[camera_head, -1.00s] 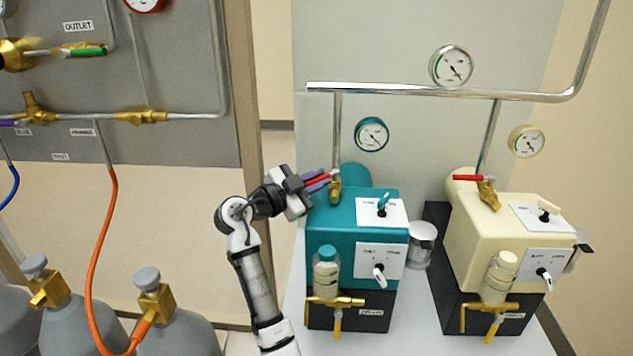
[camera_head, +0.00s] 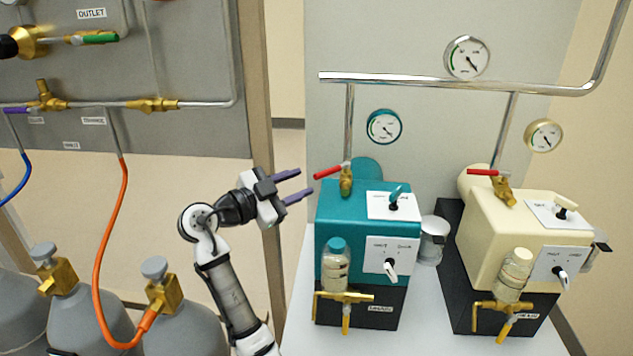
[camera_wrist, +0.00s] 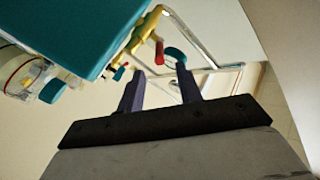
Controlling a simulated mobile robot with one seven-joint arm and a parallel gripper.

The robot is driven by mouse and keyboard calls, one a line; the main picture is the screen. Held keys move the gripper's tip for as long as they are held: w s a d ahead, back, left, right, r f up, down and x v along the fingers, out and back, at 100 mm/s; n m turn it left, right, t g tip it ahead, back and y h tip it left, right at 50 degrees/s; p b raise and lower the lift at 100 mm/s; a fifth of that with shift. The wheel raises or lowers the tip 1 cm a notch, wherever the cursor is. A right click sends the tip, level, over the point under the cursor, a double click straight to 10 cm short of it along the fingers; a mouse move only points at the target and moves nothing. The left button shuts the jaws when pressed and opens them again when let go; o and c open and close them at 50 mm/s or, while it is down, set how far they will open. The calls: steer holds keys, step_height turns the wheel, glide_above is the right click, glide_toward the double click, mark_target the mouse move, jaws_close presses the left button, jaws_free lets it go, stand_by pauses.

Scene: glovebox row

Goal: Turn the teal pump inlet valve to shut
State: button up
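The teal pump (camera_head: 340,225) stands on a black base. Its brass inlet valve (camera_head: 346,183) sits on top, under a vertical steel pipe. The valve's red lever (camera_head: 328,172) points left, crosswise to that pipe. My gripper (camera_head: 306,182) is left of the lever, with its two purple fingers spread apart and nothing between them. In the wrist view, the red lever (camera_wrist: 159,52) shows just beyond the open fingertips (camera_wrist: 160,70), apart from them. The teal pump's body (camera_wrist: 65,35) fills the upper left there.
A cream pump (camera_head: 520,235) with its own red lever (camera_head: 483,172) stands to the right. A steel manifold pipe (camera_head: 440,85) runs above both. Gas cylinders (camera_head: 190,325) and an orange hose (camera_head: 110,230) are at left.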

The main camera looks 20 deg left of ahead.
steer(key=v, duration=0.5)
steer(key=shift+b, duration=0.35)
steer(key=shift+c, duration=0.2)
steer(key=shift+w, duration=0.2)
steer(key=shift+c, duration=1.3)
steer(key=w+n+y, duration=0.2)
steer(key=y, duration=0.1)
steer(key=w+n+y+p, duration=0.1)
steer(key=w+y, duration=0.1)
steer(key=w+d+f+n+y, duration=0.1)
steer(key=w+n+y, duration=0.1)
steer(key=w+y, duration=0.1)
steer(key=shift+n+t+y, duration=0.3)
steer(key=shift+t, duration=0.1)
jaws_close()
step_height(320, 180, up, 6)
steer(key=s+n+y+p, duration=0.15)
steer(key=n+y, duration=0.35)
steer(key=y, duration=0.5)
steer(key=m+g+y+p, duration=0.3)
steer(key=m+g+y, duration=0.1)
steer(key=g, duration=0.3)
glide_toward(328, 174)
steer(key=p+x, duration=0.2)
steer(key=x, duration=0.5)
steer(key=shift+p, duration=0.3)
